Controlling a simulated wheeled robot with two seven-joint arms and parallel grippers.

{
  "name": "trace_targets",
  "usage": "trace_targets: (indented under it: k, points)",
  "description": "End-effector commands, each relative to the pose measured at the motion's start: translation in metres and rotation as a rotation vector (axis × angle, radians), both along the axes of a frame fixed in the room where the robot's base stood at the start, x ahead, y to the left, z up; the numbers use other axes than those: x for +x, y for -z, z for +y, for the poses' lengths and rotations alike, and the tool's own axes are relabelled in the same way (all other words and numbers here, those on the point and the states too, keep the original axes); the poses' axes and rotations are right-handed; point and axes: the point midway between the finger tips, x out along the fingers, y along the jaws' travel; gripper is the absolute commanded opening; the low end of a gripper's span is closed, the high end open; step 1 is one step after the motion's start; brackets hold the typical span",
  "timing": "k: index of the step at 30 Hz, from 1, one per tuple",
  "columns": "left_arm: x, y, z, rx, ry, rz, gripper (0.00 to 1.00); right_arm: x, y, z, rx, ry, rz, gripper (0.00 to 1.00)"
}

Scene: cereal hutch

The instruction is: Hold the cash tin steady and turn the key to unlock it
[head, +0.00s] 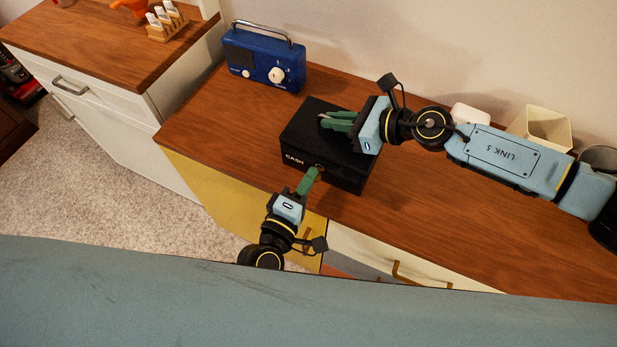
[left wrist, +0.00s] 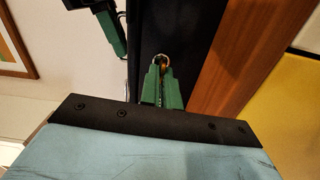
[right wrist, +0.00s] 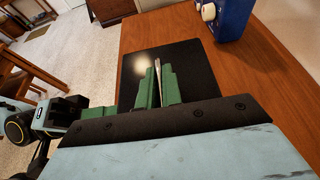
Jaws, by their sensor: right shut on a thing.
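The black cash tin (head: 300,132) sits on the wooden counter, its CASH label and lock on the front face. It also shows in the right wrist view (right wrist: 200,65) and the left wrist view (left wrist: 195,40). My right gripper (head: 328,121) is above the lid, shut on the tin's thin metal handle (right wrist: 158,72). My left gripper (head: 317,171) is at the tin's front face by the lock. In the left wrist view, its fingers stand slightly apart on either side of the brass-coloured key (left wrist: 164,60). The fingers hide much of the key.
A blue radio (head: 264,57) stands behind the tin to the left. A cream container (head: 541,126) and a dark pot stand at the right, beyond my right arm. The wooden counter (head: 440,215) is clear to the right of the tin. Drawers with handles are below its front edge.

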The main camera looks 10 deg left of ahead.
Motion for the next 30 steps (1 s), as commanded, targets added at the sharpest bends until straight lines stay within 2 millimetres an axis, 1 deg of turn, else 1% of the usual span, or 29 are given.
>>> trace_targets:
  k: [9, 23, 24, 27, 28, 30]
  points:
    - [-0.0001, 0.001, 0.0007, -0.078, -0.001, 0.028, 0.0, 0.0005, 0.001, -0.0013, -0.002, 0.002, 0.0, 0.0]
    - [0.0, 0.0011, 0.0007, -0.088, -0.001, 0.033, 0.0, 0.0006, 0.0009, -0.0015, -0.002, 0.003, 0.0, 0.0]
    - [0.0, 0.0011, 0.0007, -0.088, -0.001, 0.033, 0.09, 0.0006, 0.0009, -0.0015, -0.002, 0.003, 0.0, 0.0]
    - [-0.0001, 0.0011, 0.0007, -0.088, -0.001, 0.032, 0.22, 0.0007, 0.0008, -0.0014, -0.002, 0.002, 0.0, 0.0]
    - [-0.0001, 0.0011, 0.0007, -0.088, -0.001, 0.033, 0.26, 0.0006, 0.001, -0.0013, -0.002, 0.002, 0.0, 0.0]
    - [0.0, 0.001, 0.0005, -0.087, -0.001, 0.032, 0.26, 0.0006, 0.0009, -0.0013, -0.002, 0.002, 0.0, 0.0]
